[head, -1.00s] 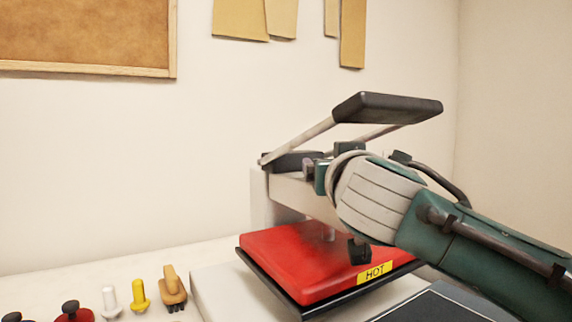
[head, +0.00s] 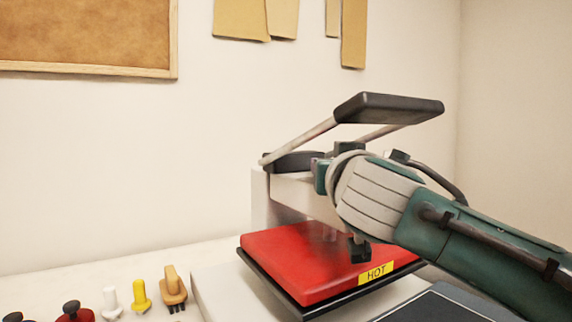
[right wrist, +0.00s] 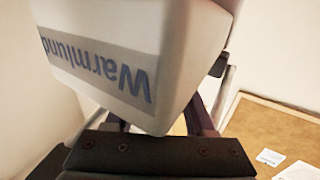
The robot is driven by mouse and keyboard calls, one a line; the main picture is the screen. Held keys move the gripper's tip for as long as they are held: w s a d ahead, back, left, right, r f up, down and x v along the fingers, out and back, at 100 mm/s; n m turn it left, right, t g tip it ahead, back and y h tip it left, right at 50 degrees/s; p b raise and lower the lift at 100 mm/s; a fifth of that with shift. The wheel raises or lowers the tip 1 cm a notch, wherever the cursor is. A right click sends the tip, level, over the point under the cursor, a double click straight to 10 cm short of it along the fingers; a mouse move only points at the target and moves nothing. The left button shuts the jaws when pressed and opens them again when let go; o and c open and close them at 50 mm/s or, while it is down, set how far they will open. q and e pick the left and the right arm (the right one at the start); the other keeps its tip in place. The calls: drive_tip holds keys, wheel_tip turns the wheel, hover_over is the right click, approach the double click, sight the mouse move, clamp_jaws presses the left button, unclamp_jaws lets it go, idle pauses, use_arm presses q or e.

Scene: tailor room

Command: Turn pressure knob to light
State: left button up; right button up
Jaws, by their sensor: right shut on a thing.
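The heat press stands on the table, with a red upper plate (head: 300,262) marked HOT and a raised black handle (head: 388,107). Its black round pressure knob (head: 292,161) sits on top of the pale press arm, below the handle. My right gripper (head: 314,166) reaches in from the right and is shut on the knob, its fingers mostly hidden behind my wrist. In the right wrist view, the white press housing (right wrist: 110,60) with upside-down "Warmlund" lettering fills the upper part, and the grip itself is hard to make out. My left gripper is not in view.
Several small tools, including a yellow-handled one (head: 141,296) and a tan clamp-like one (head: 173,287), stand on the table left of the press. A cork board (head: 85,35) and paper patterns (head: 240,18) hang on the wall. Space above the table's left is free.

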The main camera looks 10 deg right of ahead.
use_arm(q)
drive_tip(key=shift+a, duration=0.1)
use_arm(e)
clamp_jaws()
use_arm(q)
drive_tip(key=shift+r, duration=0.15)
